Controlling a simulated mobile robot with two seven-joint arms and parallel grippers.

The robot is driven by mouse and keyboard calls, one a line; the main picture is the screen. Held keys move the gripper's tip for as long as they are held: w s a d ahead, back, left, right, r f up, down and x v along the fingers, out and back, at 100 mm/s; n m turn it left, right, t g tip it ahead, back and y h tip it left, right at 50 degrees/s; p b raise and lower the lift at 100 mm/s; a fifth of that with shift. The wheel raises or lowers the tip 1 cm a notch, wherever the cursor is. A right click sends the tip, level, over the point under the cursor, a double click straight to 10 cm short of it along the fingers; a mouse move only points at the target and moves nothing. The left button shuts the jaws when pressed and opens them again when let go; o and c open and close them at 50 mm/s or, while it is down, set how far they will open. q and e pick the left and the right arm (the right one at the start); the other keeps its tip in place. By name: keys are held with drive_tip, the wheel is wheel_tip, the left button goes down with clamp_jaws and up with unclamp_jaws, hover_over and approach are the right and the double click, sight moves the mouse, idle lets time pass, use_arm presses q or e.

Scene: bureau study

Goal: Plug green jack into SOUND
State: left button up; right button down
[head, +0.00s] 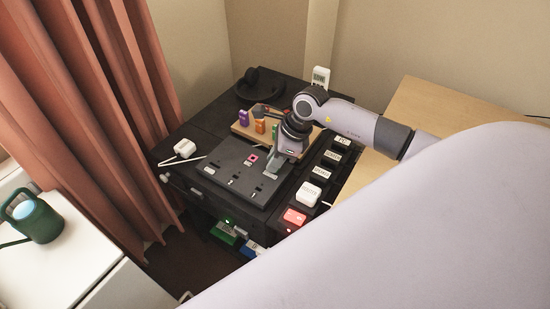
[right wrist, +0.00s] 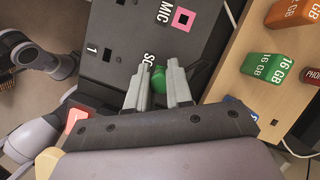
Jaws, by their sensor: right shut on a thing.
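The black panel (head: 225,172) lies on the dark desk. My right gripper (head: 272,170) is low over its right part. In the right wrist view my right gripper (right wrist: 156,80) is shut on the green jack (right wrist: 159,77), with its fingertips on either side of it. The jack is close to a white label starting with "SO" (right wrist: 148,58), which is partly hidden by a finger. The socket under the jack is hidden, so I cannot tell whether the jack is in it. The MIC socket (right wrist: 183,18) has a pink surround and shows empty. My left gripper is not in view.
A wooden tray (head: 245,131) with purple, orange and green blocks stands behind the panel. A white plug (head: 184,148) lies at left.

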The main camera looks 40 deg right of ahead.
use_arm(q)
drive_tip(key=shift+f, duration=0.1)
use_arm(e)
drive_tip(key=shift+f, duration=0.15)
drive_tip(key=c, duration=0.9)
unclamp_jaws()
drive_tip(key=shift+c, duration=0.2)
drive_tip(key=shift+d+r, duration=0.1)
drive_tip(key=shift+r, duration=0.15)
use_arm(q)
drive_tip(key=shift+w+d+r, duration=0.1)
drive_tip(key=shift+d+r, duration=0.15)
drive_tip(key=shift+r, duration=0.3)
use_arm(e)
drive_tip(key=v, duration=0.6)
drive_tip(key=shift+r, duration=0.35)
drive_tip(key=shift+s, duration=0.15)
